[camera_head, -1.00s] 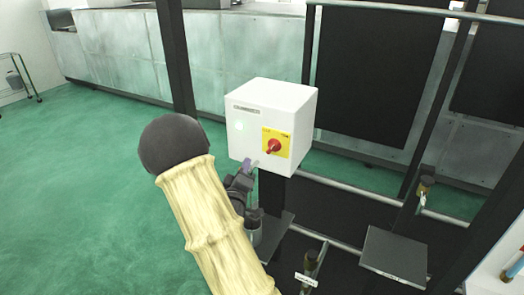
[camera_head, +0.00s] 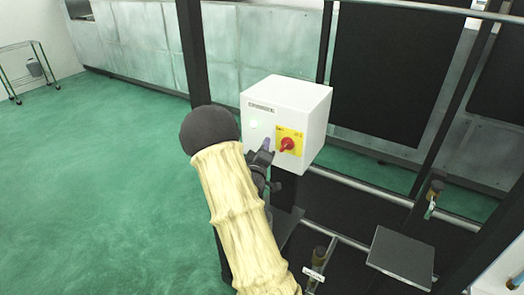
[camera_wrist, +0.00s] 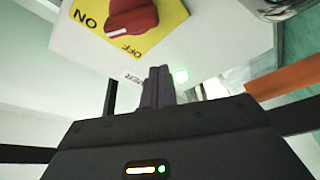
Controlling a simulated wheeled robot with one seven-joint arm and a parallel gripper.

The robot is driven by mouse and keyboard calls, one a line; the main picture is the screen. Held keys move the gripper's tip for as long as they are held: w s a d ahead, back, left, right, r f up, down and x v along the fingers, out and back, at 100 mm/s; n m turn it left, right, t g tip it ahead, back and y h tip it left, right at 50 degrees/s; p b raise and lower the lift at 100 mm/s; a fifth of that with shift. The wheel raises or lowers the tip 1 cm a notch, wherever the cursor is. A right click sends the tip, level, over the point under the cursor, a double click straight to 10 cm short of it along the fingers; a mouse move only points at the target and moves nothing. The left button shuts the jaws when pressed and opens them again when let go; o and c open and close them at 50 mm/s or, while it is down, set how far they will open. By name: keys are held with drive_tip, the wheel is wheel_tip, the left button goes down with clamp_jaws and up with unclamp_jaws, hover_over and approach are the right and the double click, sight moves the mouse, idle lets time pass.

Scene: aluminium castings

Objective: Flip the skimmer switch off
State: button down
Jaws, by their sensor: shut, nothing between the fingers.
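The skimmer switch is a red rotary knob (camera_head: 287,144) on a yellow plate (camera_head: 297,136), on the front of a white box (camera_head: 262,118) on a dark post. In the wrist view the red knob (camera_wrist: 131,14) is at the top, and the plate (camera_wrist: 160,25) reads ON and OFF.
Dark frame posts and metal rails (camera_head: 385,190) stand right of the box. A flat grey plate (camera_head: 402,256) sits at lower right. Green floor (camera_head: 100,170) on the left is open, with a wire cart (camera_head: 22,70) at far left.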

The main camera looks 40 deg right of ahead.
sight(279, 139)
drive_tip(key=shift+w+d+p, duration=0.3)
drive_tip(key=shift+d+p, duration=0.15)
drive_tip(key=shift+d, duration=0.4)
drive_tip(key=shift+s+d+f+p, duration=0.15)
drive_tip(key=shift+s+f+p, duration=0.1)
drive_tip(key=shift+s, duration=0.2)
drive_tip(key=shift+s+d+f+p, duration=0.15)
drive_tip(key=shift+s+f, duration=0.1)
drive_tip(key=shift+s, duration=0.2)
drive_tip(key=shift+s+d+f, duration=0.15)
drive_tip(key=shift+s+f, duration=0.2)
drive_tip(key=shift+s, duration=0.1)
